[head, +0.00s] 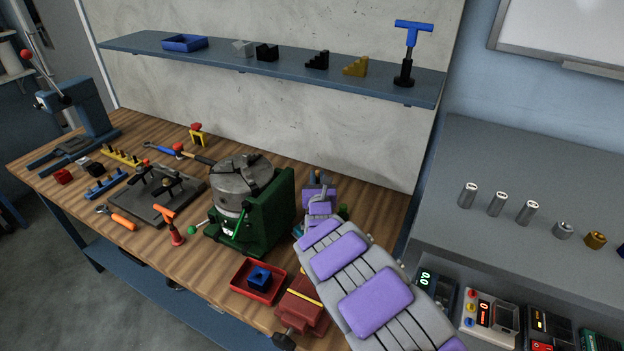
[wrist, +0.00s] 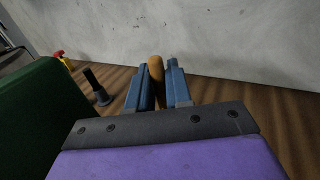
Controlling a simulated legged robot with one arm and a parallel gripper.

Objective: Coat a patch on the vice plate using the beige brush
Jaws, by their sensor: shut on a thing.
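My gripper (head: 318,178) is at the back of the wooden bench, just right of the green-based rotary table, with my arm reaching in from the front right. In the wrist view its two blue fingers (wrist: 159,88) are shut on a tan, round-ended handle (wrist: 156,70), which looks like the beige brush. The brush's lower end and bristles are hidden by the gripper. A red vice (head: 305,309) stands at the bench's front edge, left of my forearm. A thin yellow strip (head: 304,296) shows on it; I cannot tell whether this is the vice plate. My forearm partly covers the vice.
The rotary table (head: 240,185) stands close left of my gripper. A red tray (head: 247,290) with a blue block (head: 260,278) lies left of the vice. A wall shelf (head: 210,58) hangs above the bench. A dark plate with clamps (head: 150,207) lies farther left.

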